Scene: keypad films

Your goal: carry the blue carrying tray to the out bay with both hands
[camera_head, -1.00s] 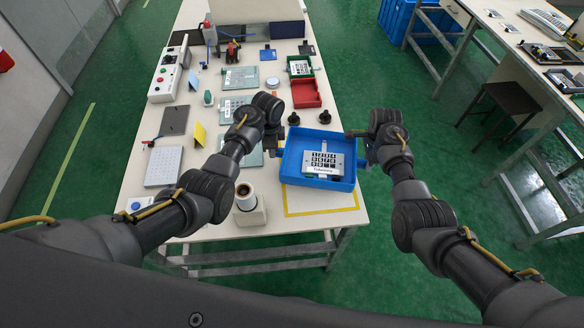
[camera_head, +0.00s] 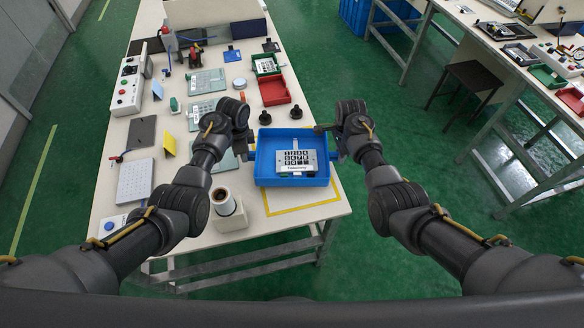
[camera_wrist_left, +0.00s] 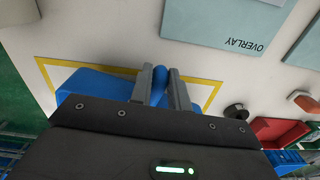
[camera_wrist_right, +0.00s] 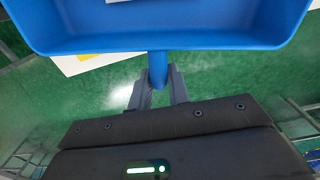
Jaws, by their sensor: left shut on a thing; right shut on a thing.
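The blue carrying tray (camera_head: 292,182) is level at the near right end of the table, with a keypad unit (camera_head: 296,162) inside it. My left gripper (camera_head: 246,150) is shut on the tray's left handle, which shows between the fingers (camera_wrist_left: 160,88) in the left wrist view. My right gripper (camera_head: 337,150) is shut on the right handle, clear of the table edge; its fingers (camera_wrist_right: 158,92) show in the right wrist view. The out bay is probably the yellow outline (camera_head: 305,207) under and in front of the tray. The tray appears raised above it; the exact gap is unclear.
A cup in a white holder (camera_head: 226,203) stands left of the outline. Two black knobs (camera_head: 296,112), a red bin (camera_head: 273,91) and overlay sheets (camera_head: 207,80) lie behind the tray. Green floor is open on the right, with a stool (camera_head: 468,80) beyond.

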